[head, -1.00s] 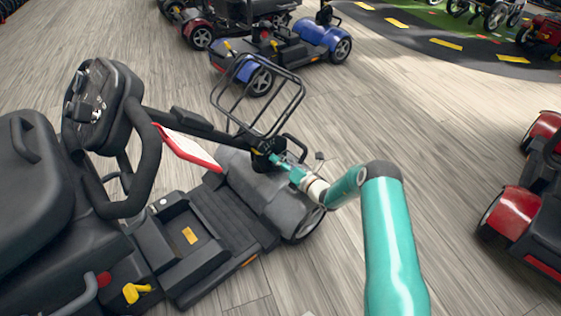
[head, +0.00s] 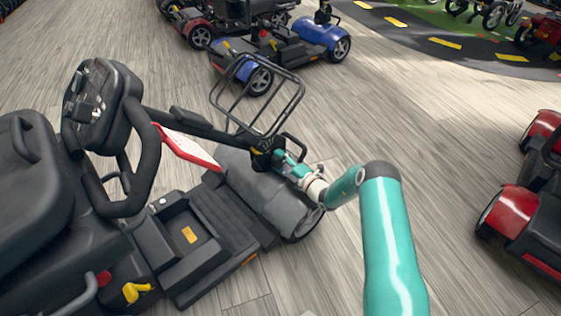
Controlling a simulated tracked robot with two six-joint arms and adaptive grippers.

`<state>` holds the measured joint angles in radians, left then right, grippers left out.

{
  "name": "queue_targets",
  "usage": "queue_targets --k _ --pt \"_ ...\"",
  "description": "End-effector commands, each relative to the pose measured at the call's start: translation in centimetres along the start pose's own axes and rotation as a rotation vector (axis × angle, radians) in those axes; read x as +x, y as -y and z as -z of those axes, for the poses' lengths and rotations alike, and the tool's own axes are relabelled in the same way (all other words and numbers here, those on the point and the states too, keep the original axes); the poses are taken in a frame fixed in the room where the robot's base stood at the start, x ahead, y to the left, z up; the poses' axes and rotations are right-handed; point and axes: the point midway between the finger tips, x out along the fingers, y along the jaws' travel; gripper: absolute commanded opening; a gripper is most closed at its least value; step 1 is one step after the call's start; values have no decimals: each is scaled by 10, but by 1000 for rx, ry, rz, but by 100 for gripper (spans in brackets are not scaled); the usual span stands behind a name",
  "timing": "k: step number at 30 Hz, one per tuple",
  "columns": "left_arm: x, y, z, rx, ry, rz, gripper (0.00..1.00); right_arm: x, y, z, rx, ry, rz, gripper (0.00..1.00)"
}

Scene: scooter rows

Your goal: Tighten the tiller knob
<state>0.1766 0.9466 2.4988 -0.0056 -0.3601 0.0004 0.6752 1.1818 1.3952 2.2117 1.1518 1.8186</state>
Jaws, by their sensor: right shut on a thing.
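The grey mobility scooter stands at the left, with its black tiller (head: 190,123) leaning from the handlebar console (head: 92,103) down to a joint above the grey front cover (head: 250,188). My right gripper (head: 276,156) is at this joint, at the tiller's lower end. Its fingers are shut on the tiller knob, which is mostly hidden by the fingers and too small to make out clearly. My teal right arm reaches in from the lower right. My left gripper is not in view.
A black wire basket frame (head: 257,98) rises just above my right gripper. A blue scooter (head: 318,32) and a red one stand at the back. Another red scooter (head: 517,212) is at the right edge. The wooden floor between them is clear.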

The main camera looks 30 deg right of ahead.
Motion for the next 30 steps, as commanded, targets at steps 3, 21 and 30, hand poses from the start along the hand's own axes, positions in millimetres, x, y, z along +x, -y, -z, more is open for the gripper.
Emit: queue_targets --k 3,21,30 --pt "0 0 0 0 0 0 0 -3 3 -5 60 12 5 21" --pt "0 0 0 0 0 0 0 -3 5 -5 134 14 7 21" --pt "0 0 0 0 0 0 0 -2 4 -3 131 8 5 81"
